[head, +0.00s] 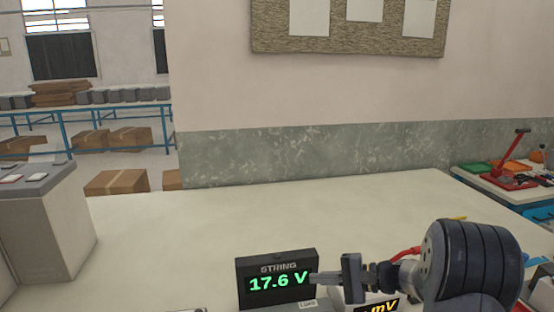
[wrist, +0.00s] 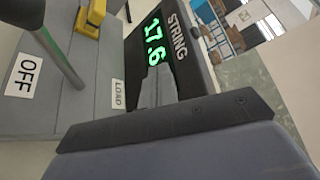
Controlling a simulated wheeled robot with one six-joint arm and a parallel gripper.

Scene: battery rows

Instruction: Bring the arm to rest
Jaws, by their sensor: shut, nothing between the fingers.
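My gripper (head: 318,278) is shut and empty. It reaches in from the right in the head view, in front of a black display box (head: 278,261) marked STRING that reads 17.6 V in green. In the wrist view the shut fingers (wrist: 156,88) overlap the lower part of the same display (wrist: 180,45). I cannot tell whether they touch it. My arm covers part of a second display (head: 376,307) with yellow "mV" digits.
A grey panel (wrist: 60,90) bears OFF (wrist: 24,75) and LOAD (wrist: 118,94) labels, a grey lever (wrist: 52,45) and a yellow part (wrist: 89,22). The pale bench (head: 180,235) behind the display is clear. A grey cabinet (head: 50,225) stands left; a tool table (head: 510,185) stands right.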

